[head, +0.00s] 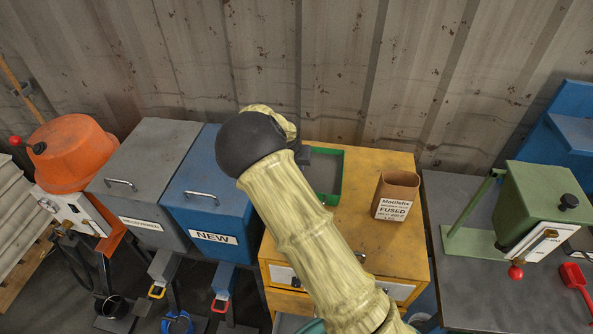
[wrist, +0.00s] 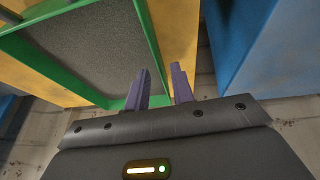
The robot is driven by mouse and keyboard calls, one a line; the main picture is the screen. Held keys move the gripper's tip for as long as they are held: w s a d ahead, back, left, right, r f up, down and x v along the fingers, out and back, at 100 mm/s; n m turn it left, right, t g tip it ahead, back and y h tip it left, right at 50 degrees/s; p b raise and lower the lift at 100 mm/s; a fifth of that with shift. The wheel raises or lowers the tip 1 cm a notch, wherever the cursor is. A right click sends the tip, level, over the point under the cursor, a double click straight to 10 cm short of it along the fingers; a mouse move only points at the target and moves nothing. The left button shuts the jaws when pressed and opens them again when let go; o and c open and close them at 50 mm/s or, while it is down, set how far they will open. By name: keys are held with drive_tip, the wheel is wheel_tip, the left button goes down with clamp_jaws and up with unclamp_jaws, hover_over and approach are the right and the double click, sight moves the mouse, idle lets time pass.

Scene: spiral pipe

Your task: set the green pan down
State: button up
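The green pan (head: 335,177) is a shallow rectangular tray with a green rim and grey granular contents. In the head view it lies flat at the back left of the yellow cabinet's top, partly hidden by my arm. In the wrist view, the pan (wrist: 142,30) fills the upper left, and its right wall runs down towards my fingers. My gripper (wrist: 161,82) has its two purple fingers apart, one on each side of that wall near the pan's corner. A small gap shows between the wall and the right finger. My gripper is mostly hidden in the head view.
The yellow cabinet (head: 400,262) also bears a brown "FUSED" box (head: 396,195). The blue "NEW" bin (head: 208,195) stands close to the left, beside a grey bin (head: 142,185). A corrugated wall (head: 340,70) is close behind. A green machine (head: 545,205) stands right.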

drive_tip(key=b+v, duration=0.1)
drive_tip(key=v, duration=0.6)
drive_tip(key=shift+s+r, duration=0.2)
drive_tip(key=shift+r, duration=0.15)
drive_tip(key=s+d+r+g+y, duration=0.1)
drive_tip(key=s+d+g, duration=0.1)
drive_tip(key=s+d, duration=0.8)
drive_tip(key=s+d+r+n, duration=0.1)
drive_tip(key=s+d, duration=0.1)
drive_tip(key=s, duration=0.6)
drive_tip(key=s+d+r+n, duration=0.1)
drive_tip(key=s+d, duration=0.2)
drive_tip(key=s, duration=0.6)
drive_tip(key=shift+s+r+y, duration=0.3)
drive_tip(key=shift+r, duration=0.1)
